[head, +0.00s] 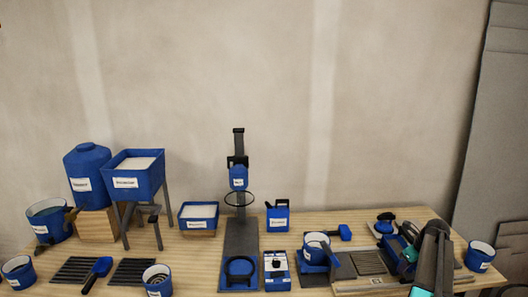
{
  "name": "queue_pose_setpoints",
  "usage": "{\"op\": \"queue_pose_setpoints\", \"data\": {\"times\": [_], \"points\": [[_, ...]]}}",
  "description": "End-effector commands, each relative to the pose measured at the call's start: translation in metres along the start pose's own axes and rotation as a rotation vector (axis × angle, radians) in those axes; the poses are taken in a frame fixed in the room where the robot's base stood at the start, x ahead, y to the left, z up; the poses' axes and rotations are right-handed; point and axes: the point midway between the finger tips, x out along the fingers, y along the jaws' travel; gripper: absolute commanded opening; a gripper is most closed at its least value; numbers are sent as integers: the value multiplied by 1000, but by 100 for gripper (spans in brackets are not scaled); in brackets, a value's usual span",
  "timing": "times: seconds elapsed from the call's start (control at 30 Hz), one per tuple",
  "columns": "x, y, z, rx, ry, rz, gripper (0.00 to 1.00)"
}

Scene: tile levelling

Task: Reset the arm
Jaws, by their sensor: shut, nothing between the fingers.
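My arm, dark grey with teal parts, rises from the lower right edge of the head view. My gripper (437,230) shows as a dark tapering shape at its upper end, shut, with nothing seen held in it. It is in front of the right part of the wooden table (190,262) and overlaps the tools there. Whether it touches anything cannot be told. The lower part of the arm is cut off by the frame.
A blue bucket (481,256) stands right of my arm. Left of it are a blue-handled tool (340,233), a blue pot (317,250) and a ribbed tile (368,263). A tall stand (239,185) and blue hopper (136,175) rise farther left.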

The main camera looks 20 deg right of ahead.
Motion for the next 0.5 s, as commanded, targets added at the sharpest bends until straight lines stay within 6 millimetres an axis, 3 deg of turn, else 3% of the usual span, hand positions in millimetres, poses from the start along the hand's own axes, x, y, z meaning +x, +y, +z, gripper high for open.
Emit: {"op": "queue_pose_setpoints", "data": {"times": [0.03, 0.2, 0.5], "points": [[18, 24, 2, -70, 16, 23, 0], [71, 92, 4, -324, 59, 95, 0], [148, 218, -12, -793, 115, 241, 0]]}}
